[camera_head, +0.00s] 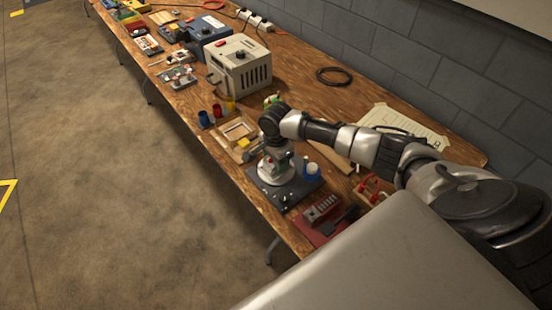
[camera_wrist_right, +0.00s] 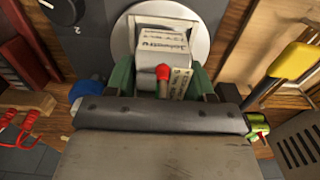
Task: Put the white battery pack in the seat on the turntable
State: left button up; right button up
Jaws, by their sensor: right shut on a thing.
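The white battery pack (camera_wrist_right: 160,42), with printed labels and a red part on it, is between the green-sided fingers of my right gripper (camera_wrist_right: 162,76) in the wrist view. The gripper is shut on it. The pack is over the pale round turntable (camera_wrist_right: 202,45), which stands on a dark base marked 2 (camera_wrist_right: 78,32). In the head view my right gripper (camera_head: 277,152) points down at the turntable (camera_head: 268,176) on its dark base (camera_head: 285,194). My left gripper is not in view.
A blue-and-white round item (camera_head: 312,170) stands close right of the turntable. A wooden tray (camera_head: 222,137) and small coloured cups (camera_head: 217,110) are to its left. A beige machine (camera_head: 238,66) stands farther back.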

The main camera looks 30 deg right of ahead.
jog(key=shift+f, duration=0.25)
dwell(0.3)
jog(key=o, duration=1.3)
jog(key=shift+c, duration=0.2)
jog(key=shift+r+p, duration=3.55)
jog(key=shift+p, duration=1.15)
jog(key=shift+f, duration=0.1)
